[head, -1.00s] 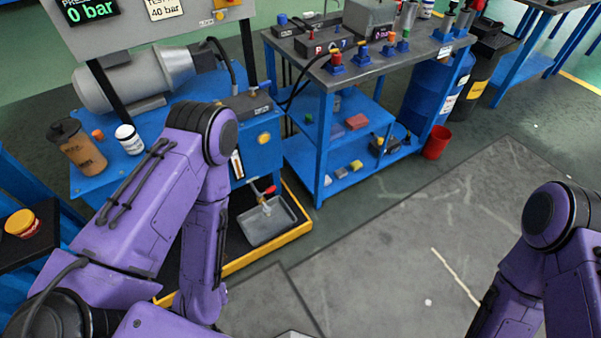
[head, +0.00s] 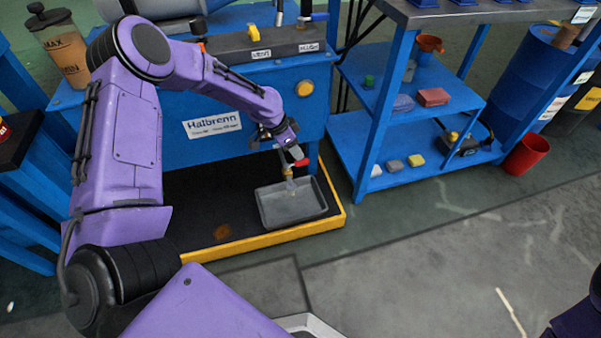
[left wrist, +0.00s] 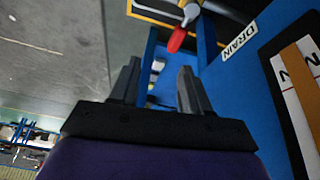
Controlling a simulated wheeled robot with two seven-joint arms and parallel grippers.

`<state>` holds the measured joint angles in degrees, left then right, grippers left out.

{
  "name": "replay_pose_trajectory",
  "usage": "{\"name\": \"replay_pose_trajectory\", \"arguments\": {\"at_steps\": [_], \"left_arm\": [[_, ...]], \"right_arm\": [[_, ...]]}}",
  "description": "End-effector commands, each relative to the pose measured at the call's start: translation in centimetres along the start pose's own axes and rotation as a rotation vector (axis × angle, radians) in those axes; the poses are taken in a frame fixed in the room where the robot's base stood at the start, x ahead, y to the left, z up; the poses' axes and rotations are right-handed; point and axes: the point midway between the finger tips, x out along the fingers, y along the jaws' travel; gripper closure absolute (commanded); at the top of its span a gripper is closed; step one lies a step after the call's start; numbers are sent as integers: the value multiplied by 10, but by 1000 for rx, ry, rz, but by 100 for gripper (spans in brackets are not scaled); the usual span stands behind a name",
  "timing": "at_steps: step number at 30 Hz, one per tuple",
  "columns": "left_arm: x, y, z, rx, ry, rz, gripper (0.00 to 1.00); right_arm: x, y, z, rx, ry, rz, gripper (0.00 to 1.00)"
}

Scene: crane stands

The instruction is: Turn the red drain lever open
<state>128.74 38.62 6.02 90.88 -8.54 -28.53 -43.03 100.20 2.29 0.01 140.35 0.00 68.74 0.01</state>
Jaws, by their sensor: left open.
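The red drain lever (head: 301,162) sits on the drain valve (head: 289,177) at the lower front of the blue tank unit, above a grey drip tray (head: 270,210). In the left wrist view the red lever (left wrist: 177,40) shows beyond the fingertips, beside the DRAIN label (left wrist: 239,41). My left gripper (left wrist: 158,78) is open and empty, its two fingers apart, with the lever ahead of them and not between them. In the head view the left gripper (head: 284,148) is just above and left of the lever, partly hidden by its own wrist. My right gripper is out of view.
A yellow-edged black containment mat (head: 200,210) lies under the tray. A blue shelf cart (head: 385,140) with small items stands to the right. A red bucket (head: 526,155) is on the floor farther right. The grey floor (head: 420,270) in front is open.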

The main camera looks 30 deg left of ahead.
Motion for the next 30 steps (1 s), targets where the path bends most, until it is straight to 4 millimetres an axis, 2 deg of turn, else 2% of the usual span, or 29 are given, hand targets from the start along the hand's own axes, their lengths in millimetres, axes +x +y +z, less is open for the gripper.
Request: {"name": "replay_pose_trajectory", "arguments": {"at_steps": [1,4,7,15,19,23,30], "left_arm": [[5,-15,5,44,3,0,53],[-5,-28,6,105,-5,8,53],[2,-30,7,121,-11,12,53],[65,-28,9,119,-14,12,53],[84,-28,8,117,-12,11,53],[93,-28,6,118,-11,11,53],[93,-27,6,117,-11,11,53]], "right_arm": [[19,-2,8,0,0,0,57],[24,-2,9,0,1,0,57],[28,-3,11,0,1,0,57],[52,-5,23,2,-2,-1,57],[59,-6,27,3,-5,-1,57],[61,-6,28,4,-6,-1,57],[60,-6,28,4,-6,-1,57]]}}
